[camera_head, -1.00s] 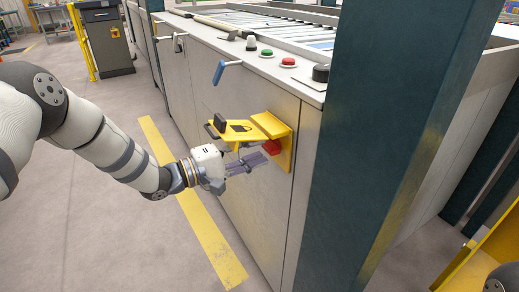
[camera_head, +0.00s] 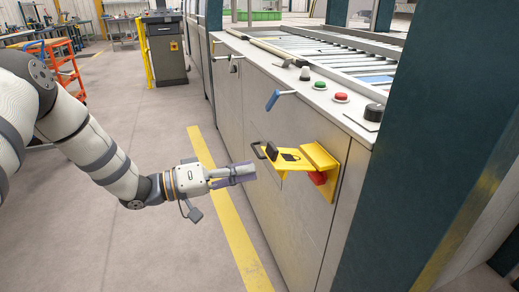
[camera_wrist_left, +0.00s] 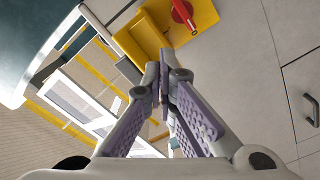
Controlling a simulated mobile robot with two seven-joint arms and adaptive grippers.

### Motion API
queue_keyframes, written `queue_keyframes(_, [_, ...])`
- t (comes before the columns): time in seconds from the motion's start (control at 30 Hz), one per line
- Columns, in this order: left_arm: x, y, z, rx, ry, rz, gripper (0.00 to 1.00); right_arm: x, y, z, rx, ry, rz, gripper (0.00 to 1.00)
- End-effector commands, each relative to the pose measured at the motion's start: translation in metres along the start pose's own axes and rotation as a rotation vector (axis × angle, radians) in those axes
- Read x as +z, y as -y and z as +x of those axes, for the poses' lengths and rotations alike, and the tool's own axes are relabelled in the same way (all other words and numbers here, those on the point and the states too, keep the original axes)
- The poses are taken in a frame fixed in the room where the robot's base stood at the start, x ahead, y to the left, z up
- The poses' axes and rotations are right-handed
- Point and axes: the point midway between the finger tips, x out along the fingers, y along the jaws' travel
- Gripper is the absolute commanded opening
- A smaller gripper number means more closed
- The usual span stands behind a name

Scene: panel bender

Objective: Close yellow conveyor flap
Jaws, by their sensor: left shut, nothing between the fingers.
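The yellow flap (camera_head: 292,160) juts out nearly level from its yellow bracket on the grey machine front, so it stands open. My right gripper is not in view.
A blue lever handle (camera_head: 278,99) sticks out above the flap. Green and red buttons (camera_head: 341,97) and a black knob line the machine's top ledge. A dark green post (camera_head: 430,140) stands to the right. The floor left of the machine, with a yellow stripe (camera_head: 228,215), is clear.

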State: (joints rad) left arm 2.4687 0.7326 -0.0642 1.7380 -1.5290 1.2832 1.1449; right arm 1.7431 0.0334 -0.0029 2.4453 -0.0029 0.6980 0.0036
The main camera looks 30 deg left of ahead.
Motion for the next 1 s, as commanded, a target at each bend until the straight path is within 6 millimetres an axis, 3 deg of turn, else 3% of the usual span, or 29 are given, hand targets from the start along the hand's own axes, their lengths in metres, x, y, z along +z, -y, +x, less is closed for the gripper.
queue_keyframes(0.03, [-0.035, -0.047, -0.011, 0.031, -0.034, 0.223, 0.00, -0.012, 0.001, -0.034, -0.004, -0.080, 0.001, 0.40])
queue_keyframes(0.13, [-0.057, -0.082, -0.030, 0.042, -0.059, 0.606, 0.00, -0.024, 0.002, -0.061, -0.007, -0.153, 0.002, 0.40])
queue_keyframes(0.23, [-0.065, -0.100, -0.042, 0.044, -0.074, 0.851, 0.00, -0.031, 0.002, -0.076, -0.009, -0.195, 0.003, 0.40])
queue_keyframes(0.37, [-0.062, -0.098, -0.042, 0.039, -0.068, 0.949, 0.00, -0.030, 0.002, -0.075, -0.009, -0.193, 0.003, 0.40])
queue_keyframes(0.47, [-0.059, -0.092, -0.028, 0.037, -0.060, 0.944, 0.00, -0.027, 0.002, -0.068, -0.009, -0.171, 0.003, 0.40])
queue_keyframes(0.87, [-0.061, -0.096, 0.059, 0.036, -0.060, 0.939, 0.00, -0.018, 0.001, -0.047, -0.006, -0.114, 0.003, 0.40])
queue_keyframes(1.0, [-0.048, -0.076, 0.049, 0.033, -0.061, 0.938, 0.00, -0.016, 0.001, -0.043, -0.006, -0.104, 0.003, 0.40])
